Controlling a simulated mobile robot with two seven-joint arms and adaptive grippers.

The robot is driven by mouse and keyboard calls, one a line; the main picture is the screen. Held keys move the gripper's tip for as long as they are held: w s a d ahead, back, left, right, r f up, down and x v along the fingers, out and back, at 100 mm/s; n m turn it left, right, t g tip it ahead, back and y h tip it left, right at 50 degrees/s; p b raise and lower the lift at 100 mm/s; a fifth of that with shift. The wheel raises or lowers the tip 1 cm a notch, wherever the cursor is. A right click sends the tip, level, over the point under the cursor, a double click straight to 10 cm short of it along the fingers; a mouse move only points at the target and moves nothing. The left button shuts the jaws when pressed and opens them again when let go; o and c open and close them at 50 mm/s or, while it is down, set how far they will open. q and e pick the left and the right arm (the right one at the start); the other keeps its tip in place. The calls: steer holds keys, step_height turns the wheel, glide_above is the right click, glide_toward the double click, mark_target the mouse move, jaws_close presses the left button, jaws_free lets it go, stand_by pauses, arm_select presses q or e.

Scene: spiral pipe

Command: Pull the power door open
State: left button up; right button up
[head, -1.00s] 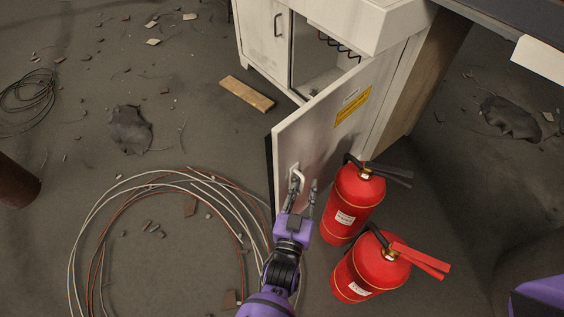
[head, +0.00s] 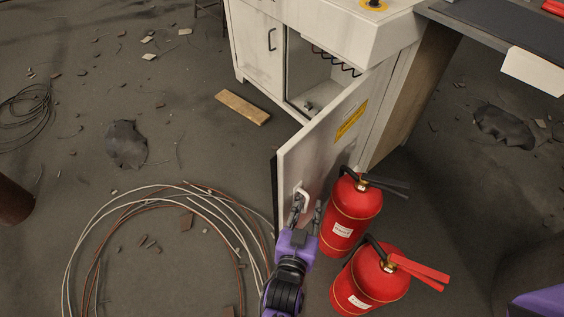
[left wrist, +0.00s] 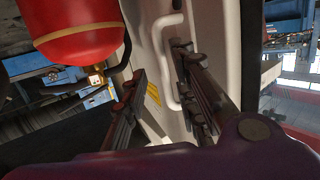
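The power door (head: 318,148) is a white panel with a yellow label. It stands swung out from the white cabinet (head: 258,50), and the interior shows behind it. Its white handle (head: 303,198) is near the free edge; it also shows in the left wrist view (left wrist: 166,62). My left gripper (head: 307,212) is at the handle with its fingers apart. In the left wrist view the right finger overlaps the handle and the left finger stands clear of it; I cannot tell whether the finger touches it. My right gripper is out of view.
Two red fire extinguishers (head: 350,212) (head: 369,279) stand just right of the door and my left gripper. A cable coil (head: 110,212) lies on the floor at left. A wooden plank (head: 243,107) lies before the cabinet. A dark-topped table (head: 500,38) is at right.

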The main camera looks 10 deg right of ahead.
arm_select(q)
steer(key=s+d+p, duration=0.1)
steer(key=s+d, duration=0.2)
steer(key=s, duration=0.5)
steer(key=shift+d+r, duration=0.2)
steer(key=shift+d, duration=0.15)
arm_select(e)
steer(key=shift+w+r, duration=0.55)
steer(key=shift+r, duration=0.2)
arm_select(q)
steer(key=shift+p, duration=0.3)
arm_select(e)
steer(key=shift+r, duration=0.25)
